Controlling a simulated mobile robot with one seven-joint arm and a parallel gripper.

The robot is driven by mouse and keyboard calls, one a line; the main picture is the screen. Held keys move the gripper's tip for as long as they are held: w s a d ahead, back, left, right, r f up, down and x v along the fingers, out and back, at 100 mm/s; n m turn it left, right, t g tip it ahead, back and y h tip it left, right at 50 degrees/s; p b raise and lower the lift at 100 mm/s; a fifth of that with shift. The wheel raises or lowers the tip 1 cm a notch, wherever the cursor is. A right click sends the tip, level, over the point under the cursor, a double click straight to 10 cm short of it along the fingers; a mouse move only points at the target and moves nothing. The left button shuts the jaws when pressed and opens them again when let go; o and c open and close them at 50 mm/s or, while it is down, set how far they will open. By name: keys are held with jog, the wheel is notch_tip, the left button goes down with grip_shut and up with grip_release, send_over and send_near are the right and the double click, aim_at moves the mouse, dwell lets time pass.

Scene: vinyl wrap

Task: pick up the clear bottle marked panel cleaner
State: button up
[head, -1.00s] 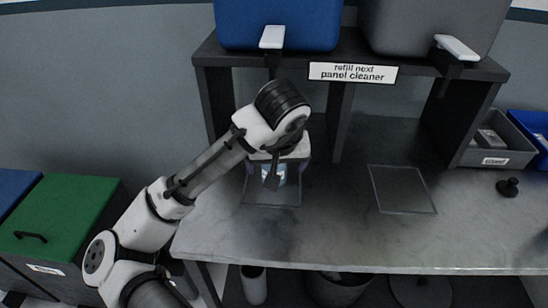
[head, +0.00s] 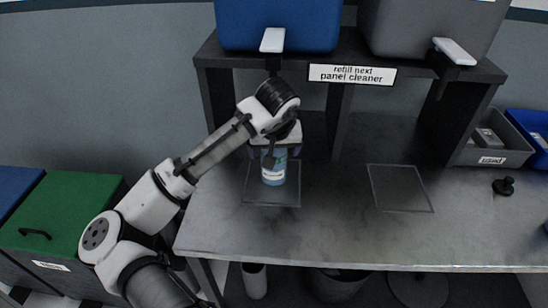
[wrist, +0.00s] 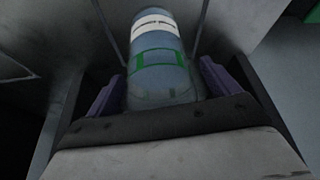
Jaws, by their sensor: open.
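A clear bottle with bluish contents (head: 273,172) stands upright on the left square outline on the table, below the left bay of the shelf. In the wrist view the bottle (wrist: 160,62) shows a white band and a green-framed label. Its lettering is too small to read. My gripper (head: 275,151) is at the bottle's upper part in the head view, and its fingers are mostly hidden there. In the wrist view my gripper (wrist: 163,92) is open, with one purple finger on each side of the bottle. Whether either finger touches it I cannot tell.
A blue bin (head: 278,22) and a grey bin (head: 425,25) sit on top. The right square outline (head: 400,188) is empty. A grey tray (head: 497,150) is at the right.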

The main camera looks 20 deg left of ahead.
jog(key=c, duration=1.3)
jog(key=shift+c, duration=0.6)
jog(key=shift+r, duration=0.15)
